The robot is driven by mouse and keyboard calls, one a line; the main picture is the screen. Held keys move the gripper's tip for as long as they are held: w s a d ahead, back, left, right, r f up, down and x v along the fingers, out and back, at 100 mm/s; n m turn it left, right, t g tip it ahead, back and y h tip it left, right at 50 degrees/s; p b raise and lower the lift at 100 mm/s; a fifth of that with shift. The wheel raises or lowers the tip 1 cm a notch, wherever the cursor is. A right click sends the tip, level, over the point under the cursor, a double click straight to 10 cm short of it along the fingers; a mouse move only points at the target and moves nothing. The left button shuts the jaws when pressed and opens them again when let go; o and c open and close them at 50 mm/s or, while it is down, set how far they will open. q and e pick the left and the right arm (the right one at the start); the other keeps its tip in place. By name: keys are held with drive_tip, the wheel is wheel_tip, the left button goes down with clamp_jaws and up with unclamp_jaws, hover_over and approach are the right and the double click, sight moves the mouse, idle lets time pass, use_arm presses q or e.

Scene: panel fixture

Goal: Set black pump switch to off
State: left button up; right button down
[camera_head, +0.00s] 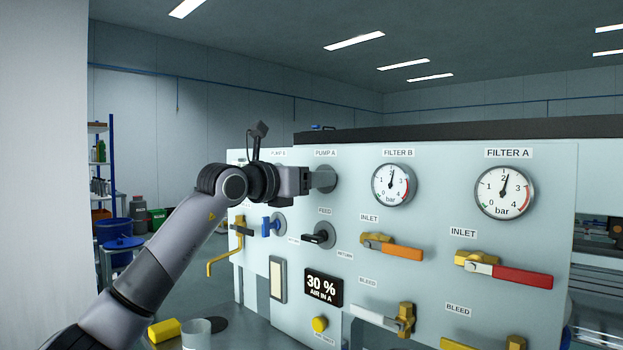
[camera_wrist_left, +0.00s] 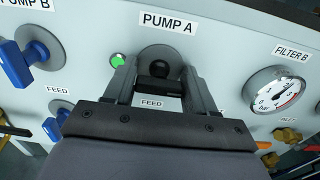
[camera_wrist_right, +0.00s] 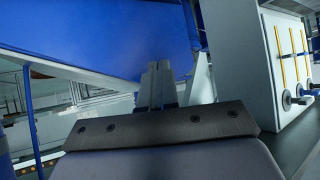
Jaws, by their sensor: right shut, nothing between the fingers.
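The black pump switch (camera_wrist_left: 158,82) sits on a grey round plate under the PUMP A label in the left wrist view. My left gripper (camera_wrist_left: 162,75) is open, with one finger on each side of the black switch; I cannot tell whether they touch it. In the head view my left gripper (camera_head: 322,180) is at the PUMP A plate (camera_head: 328,176) and hides the switch. The switch's exact angle is hard to read. My right gripper (camera_wrist_right: 160,72) is shut and empty, away from the switch, in front of blue and grey surfaces.
A green lamp (camera_wrist_left: 118,60) is left of the switch. A blue PUMP B switch (camera_wrist_left: 18,62) is further left. Below are a black FEED handle (camera_head: 318,238) and a display (camera_head: 323,287). FILTER B gauge (camera_head: 393,184) and an orange INLET handle (camera_head: 398,248) are to the right.

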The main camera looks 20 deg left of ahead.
use_arm(q)
drive_tip(key=shift+n, duration=0.3)
drive_tip(key=n, duration=0.4)
drive_tip(key=shift+a+n, duration=0.1)
drive_tip(key=shift+n, duration=0.3)
drive_tip(key=n, duration=0.4)
drive_tip(key=shift+w+n, duration=0.1)
drive_tip(key=shift+n, duration=0.2)
drive_tip(key=n+p, duration=0.1)
drive_tip(key=n, duration=0.2)
drive_tip(key=shift+a, duration=0.1)
drive_tip(key=n+p, duration=0.1)
drive_tip(key=n, duration=0.1)
drive_tip(key=n+p, duration=0.1)
drive_tip(key=n, duration=0.1)
drive_tip(key=shift+f+n, duration=0.2)
drive_tip(key=shift+n, duration=0.4)
drive_tip(key=shift+c, duration=0.3)
drive_tip(key=o, duration=1)
